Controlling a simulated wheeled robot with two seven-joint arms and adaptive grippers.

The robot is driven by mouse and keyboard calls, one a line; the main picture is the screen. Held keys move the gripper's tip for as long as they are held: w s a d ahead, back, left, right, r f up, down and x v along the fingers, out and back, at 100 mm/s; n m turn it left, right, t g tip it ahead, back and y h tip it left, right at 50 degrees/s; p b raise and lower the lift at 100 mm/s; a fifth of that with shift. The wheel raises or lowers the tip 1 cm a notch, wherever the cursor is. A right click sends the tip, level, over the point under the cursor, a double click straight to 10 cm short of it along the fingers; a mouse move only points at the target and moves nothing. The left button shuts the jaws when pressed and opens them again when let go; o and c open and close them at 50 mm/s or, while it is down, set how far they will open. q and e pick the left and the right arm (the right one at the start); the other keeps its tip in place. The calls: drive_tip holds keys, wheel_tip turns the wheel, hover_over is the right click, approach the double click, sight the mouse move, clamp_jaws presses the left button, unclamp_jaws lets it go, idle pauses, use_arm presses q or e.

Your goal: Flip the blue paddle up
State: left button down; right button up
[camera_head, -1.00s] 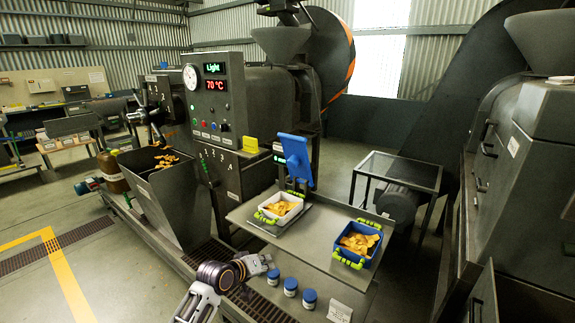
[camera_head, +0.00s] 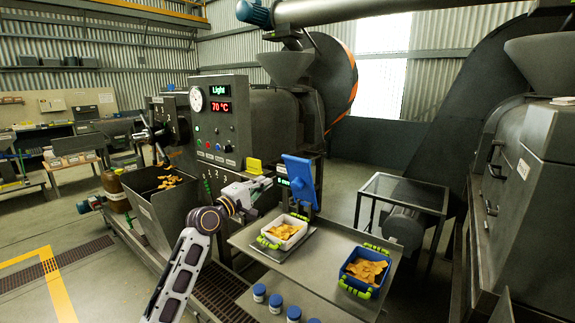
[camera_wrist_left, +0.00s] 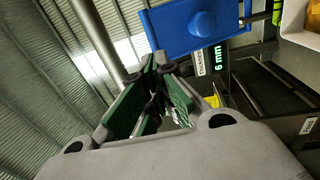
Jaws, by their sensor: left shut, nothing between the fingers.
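The blue paddle (camera_head: 299,180) is a flat blue plate standing above the white bin, on the machine's front right of the control box, and leaning a little. In the left wrist view the blue paddle (camera_wrist_left: 173,30) shows with a round knob on its face, and a "6 mm" display sits beside it. My left gripper (camera_head: 268,184) is just left of the paddle, at about its height in the picture. In the left wrist view its green-padded fingers (camera_wrist_left: 152,75) are together and empty, near the paddle's lower left corner. I cannot tell whether they touch it.
A white bin (camera_head: 268,237) and a blue bin (camera_head: 345,282), both with yellowish pieces, stand on the metal table (camera_head: 318,262). A yellow tag (camera_head: 254,166) and numbered levers are close to my left gripper. A hopper (camera_head: 165,217) stands to the left.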

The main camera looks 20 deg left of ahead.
use_arm(q)
drive_tip(key=shift+a+r, duration=0.2)
drive_tip(key=shift+r, duration=0.35)
use_arm(e)
drive_tip(key=shift+d, duration=0.1)
use_arm(q)
drive_tip(key=shift+w, duration=0.2)
drive_tip(key=p, duration=0.1)
approach(292, 160)
drive_tip(key=shift+w, duration=0.7)
drive_tip(key=shift+p+x, duration=0.5)
drive_tip(key=shift+x, duration=1.9)
drive_tip(key=shift+w+d+r, duration=0.1)
drive_tip(key=shift+w+d, duration=0.25)
drive_tip(key=shift+w, duration=0.1)
use_arm(e)
drive_tip(key=shift+s+a+r, duration=0.15)
drive_tip(key=shift+a+r, duration=0.15)
drive_tip(key=shift+r, duration=0.25)
drive_tip(key=shift+s+a+r, duration=0.15)
drive_tip(key=shift+a+r, duration=0.15)
drive_tip(key=shift+r, duration=0.2)
drive_tip(key=shift+a, duration=0.3)
